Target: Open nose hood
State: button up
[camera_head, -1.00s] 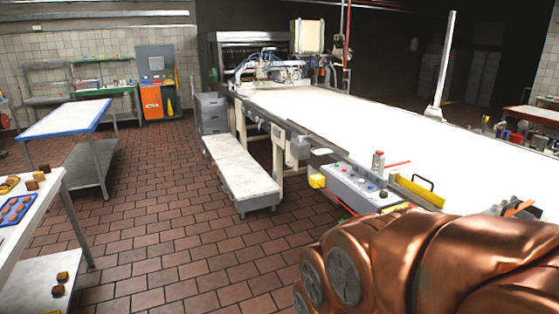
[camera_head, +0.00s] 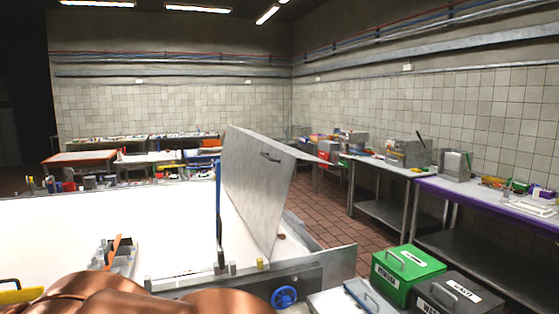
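A grey metal panel (camera_head: 255,190) stands steeply tilted at the near right end of the long white-topped machine (camera_head: 110,222). It looks like the nose hood, raised above the machine's surface. A small dark handle (camera_head: 270,157) sits near its upper edge. A thin blue post (camera_head: 218,205) stands along its left side. Copper-coloured parts of my arm fill the bottom left of the view. My gripper is not visible, so its distance from the panel cannot be told.
A blue handwheel (camera_head: 285,297) is on the machine's near side. A green box (camera_head: 406,272) and a dark grey box (camera_head: 457,295) stand at the lower right. A purple-edged table (camera_head: 487,193) lines the right wall. Open brick-coloured floor (camera_head: 332,222) lies between machine and tables.

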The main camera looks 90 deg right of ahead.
aim_at(257, 170)
jog(key=z, duration=2.35)
jog(key=i, duration=1.75)
jog(key=u, duration=0.05)
